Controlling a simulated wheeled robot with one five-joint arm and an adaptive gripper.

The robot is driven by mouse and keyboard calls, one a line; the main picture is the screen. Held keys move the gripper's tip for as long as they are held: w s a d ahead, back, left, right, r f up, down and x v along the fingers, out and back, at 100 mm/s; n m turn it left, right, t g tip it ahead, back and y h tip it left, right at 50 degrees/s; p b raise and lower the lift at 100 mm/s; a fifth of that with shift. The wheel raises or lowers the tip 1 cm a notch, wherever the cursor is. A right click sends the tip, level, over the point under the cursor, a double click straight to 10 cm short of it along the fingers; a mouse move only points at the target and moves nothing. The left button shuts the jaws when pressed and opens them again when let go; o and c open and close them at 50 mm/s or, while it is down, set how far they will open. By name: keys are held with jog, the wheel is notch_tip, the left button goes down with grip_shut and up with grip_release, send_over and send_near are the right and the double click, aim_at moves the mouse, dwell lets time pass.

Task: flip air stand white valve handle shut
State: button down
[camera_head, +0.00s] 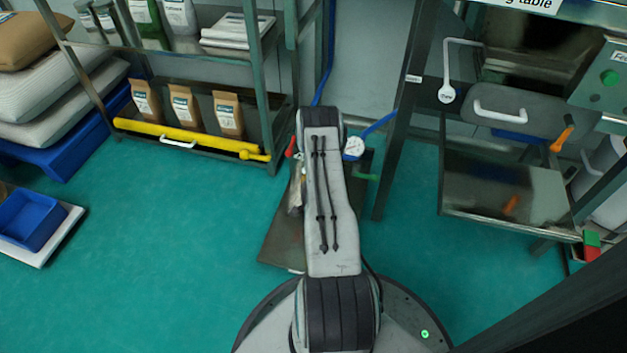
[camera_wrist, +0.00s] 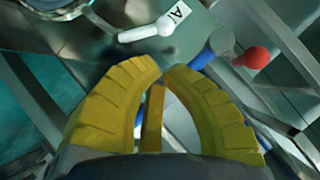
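The white valve handle (camera_wrist: 146,32) shows in the wrist view at the top centre, just beyond my fingertips. A white tag (camera_wrist: 178,15) with the letters "AI" visible sits at its right end. My gripper (camera_wrist: 164,68) has yellow fingers curved inward with their tips close together, and nothing shows held between them. No contact with the handle can be made out. In the head view my arm covers most of the air stand and hides the gripper and the white handle.
In the head view a shelf with a yellow bar (camera_head: 190,138) stands left, and a steel table leg (camera_head: 404,120) stands right. Green floor (camera_head: 170,250) is clear at left.

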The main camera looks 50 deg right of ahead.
jog(key=b+x, duration=0.3)
jog(key=x, duration=0.5)
